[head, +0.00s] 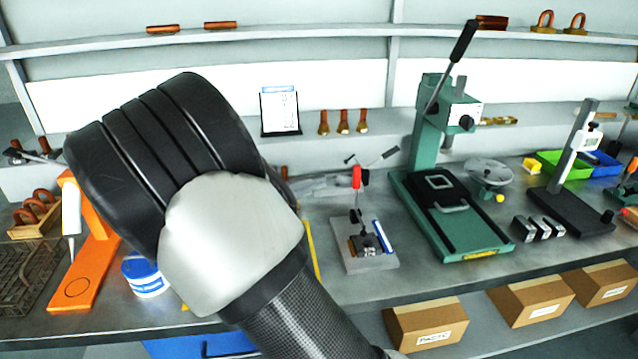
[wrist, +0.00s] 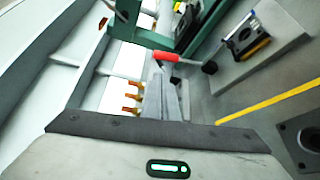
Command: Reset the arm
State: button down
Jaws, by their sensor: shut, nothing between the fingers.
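My arm fills the left centre of the head view, with a black ribbed housing, a white joint cover and a dark woven-pattern link, raised in front of the bench. The fingers of my gripper do not show there. In the wrist view the grey body of my gripper (wrist: 158,128), with a dark edge and a green light, spans the bottom. It is shut and empty, though its fingertips are hard to make out. It is above the bench, apart from the red-handled fixture (wrist: 241,38).
The bench (head: 365,290) holds an orange stand (head: 90,270), a blue-white tub (head: 145,276), the red-handled fixture (head: 366,245), a green press (head: 430,150) and a black measuring stand (head: 565,205). A shelf (head: 330,42) runs behind. Cardboard boxes (head: 427,325) sit below.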

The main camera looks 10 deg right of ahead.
jog(key=shift+s+a, duration=0.2)
jog(key=shift+a, duration=0.25)
jog(key=s+d+m+g+y, duration=0.3)
jog(key=s+d+y, duration=0.15)
jog(key=s, duration=0.45)
jog(key=s+d+m+g+y, duration=0.3)
jog(key=s+d+y, duration=0.15)
jog(key=s, duration=0.45)
jog(key=s+a+r+m+t+y, duration=0.1)
jog(key=s+a+r+t+y, duration=0.15)
jog(key=s, duration=0.25)
jog(key=s+a+r+m+t+y, duration=0.1)
jog(key=s+a+r+y, duration=0.2)
jog(key=s, duration=0.3)
notch_tip(320, 180, up, 14)
jog(key=p, duration=1.4)
jog(key=shift+w+d+r+p, duration=0.15)
jog(key=shift+d+r+p, duration=0.05)
jog(key=shift+p, duration=0.15)
